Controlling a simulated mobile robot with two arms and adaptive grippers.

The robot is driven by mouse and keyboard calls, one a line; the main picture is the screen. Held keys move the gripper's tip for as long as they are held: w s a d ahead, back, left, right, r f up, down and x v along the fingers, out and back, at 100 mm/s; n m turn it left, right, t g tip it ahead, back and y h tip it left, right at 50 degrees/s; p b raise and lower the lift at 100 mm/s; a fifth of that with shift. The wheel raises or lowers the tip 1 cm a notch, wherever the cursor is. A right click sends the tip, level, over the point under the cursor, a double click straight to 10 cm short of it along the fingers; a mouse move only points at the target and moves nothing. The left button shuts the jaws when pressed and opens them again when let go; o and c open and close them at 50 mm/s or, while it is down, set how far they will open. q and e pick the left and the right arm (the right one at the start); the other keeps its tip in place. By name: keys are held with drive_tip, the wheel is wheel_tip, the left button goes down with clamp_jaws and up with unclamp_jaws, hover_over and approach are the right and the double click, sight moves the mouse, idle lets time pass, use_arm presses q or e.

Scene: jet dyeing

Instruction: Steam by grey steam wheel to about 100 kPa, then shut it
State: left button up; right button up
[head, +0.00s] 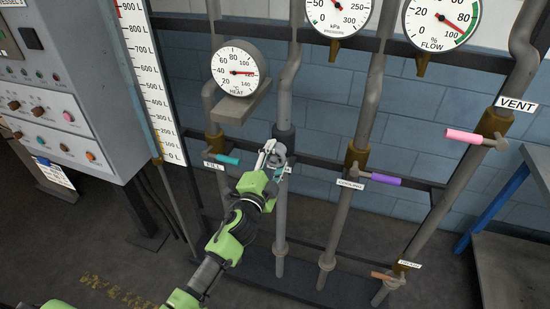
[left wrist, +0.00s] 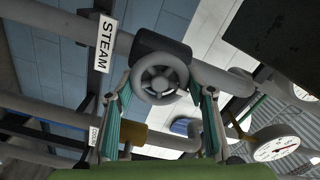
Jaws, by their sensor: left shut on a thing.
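The grey steam wheel (head: 280,152) sits on the pipe left of the middle in the head view, partly hidden by my gripper. In the left wrist view the wheel (left wrist: 161,78) faces the camera, with the STEAM label (left wrist: 105,45) beside it. My left gripper (head: 271,157) is shut on the wheel, with one finger on each side of its rim, and the fingers (left wrist: 165,98) show in the wrist view too. The pressure gauge (head: 337,14) in kPa is cut off by the top edge of the head view, so I cannot read it surely. My right gripper is not in view.
The teal fill handle (head: 228,159) is close to the left of my gripper. The purple cooling handle (head: 386,180), the pink vent handle (head: 463,136) and the orange drain handle (head: 382,276) are to the right. A heat gauge (head: 238,68) hangs above. A control cabinet (head: 75,80) stands left.

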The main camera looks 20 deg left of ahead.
use_arm(q)
drive_tip(key=o, duration=1.1)
drive_tip(key=s, duration=1.2)
drive_tip(key=shift+a, duration=0.2)
drive_tip(key=s+f+n+g+b, duration=0.1)
drive_tip(key=s+f+n+g, duration=0.2)
drive_tip(key=f, duration=0.9)
drive_tip(key=s+f+g, duration=0.2)
drive_tip(key=s+f, duration=0.3)
drive_tip(key=f, duration=0.8)
drive_tip(key=s+f+n+g+b, duration=0.1)
drive_tip(key=s+f+n+g, duration=0.3)
drive_tip(key=f, duration=0.8)
drive_tip(key=s+a+f+n+g, duration=0.1)
drive_tip(key=s+f+g, duration=0.1)
drive_tip(key=s+f, duration=0.5)
drive_tip(key=s+a+f+n+g, duration=0.1)
drive_tip(key=s+f+g, duration=0.2)
drive_tip(key=s+f, duration=0.5)
drive_tip(key=s+a+f+n+g+b, duration=0.1)
drive_tip(key=s+f, duration=0.6)
drive_tip(key=s, duration=1.4)
drive_tip(key=shift+a+f+n+g+y, duration=0.25)
drive_tip(key=shift+n+g, duration=0.25)
drive_tip(key=shift+g, duration=0.5)
